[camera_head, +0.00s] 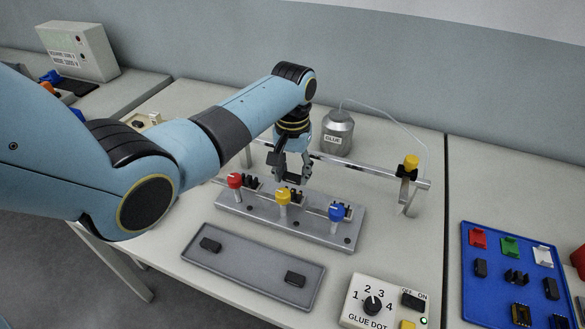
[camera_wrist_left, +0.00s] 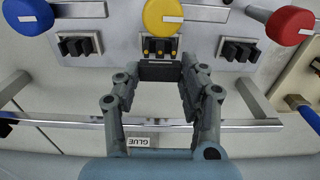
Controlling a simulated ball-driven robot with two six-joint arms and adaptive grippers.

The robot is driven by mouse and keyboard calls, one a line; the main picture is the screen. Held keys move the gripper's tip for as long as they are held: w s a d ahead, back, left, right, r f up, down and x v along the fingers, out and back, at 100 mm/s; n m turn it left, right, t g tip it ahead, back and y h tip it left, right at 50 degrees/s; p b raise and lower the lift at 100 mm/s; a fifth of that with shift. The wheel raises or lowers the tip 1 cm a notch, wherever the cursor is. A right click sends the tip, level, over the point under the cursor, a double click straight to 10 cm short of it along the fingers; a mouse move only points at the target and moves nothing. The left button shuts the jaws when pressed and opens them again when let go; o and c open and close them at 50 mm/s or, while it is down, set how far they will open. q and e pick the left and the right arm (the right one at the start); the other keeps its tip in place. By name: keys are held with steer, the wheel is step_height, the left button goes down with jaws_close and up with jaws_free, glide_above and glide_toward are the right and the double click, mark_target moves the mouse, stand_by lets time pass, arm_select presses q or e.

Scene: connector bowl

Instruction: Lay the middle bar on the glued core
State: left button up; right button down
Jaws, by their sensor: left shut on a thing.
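My left gripper (camera_head: 290,178) is shut on a black bar, the middle bar (camera_wrist_left: 160,71), which lies crosswise between the fingertips. In the left wrist view (camera_wrist_left: 160,74) the bar is close beside the black middle core (camera_wrist_left: 160,52), which has yellow glue dots on top. In the head view the gripper hangs just behind and above the middle station, by the yellow knob (camera_head: 283,197). I cannot tell whether bar and core touch. The grey fixture (camera_head: 262,222) carries the cores. My right gripper is not in view.
A grey tray (camera_head: 252,273) in front holds two black bars (camera_head: 210,244). Red (camera_head: 234,180) and blue (camera_head: 337,211) knobs flank the middle station. A metal rail (camera_head: 375,171) and glue bottle (camera_head: 338,130) stand behind. A glue control box (camera_head: 384,303) and blue tray (camera_head: 487,308) are right.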

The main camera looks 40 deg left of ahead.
arm_select(q)
steer(key=shift+f+b, duration=0.9)
steer(key=shift+f, duration=0.85)
steer(key=o, duration=1.2)
steer(key=shift+o, duration=0.2)
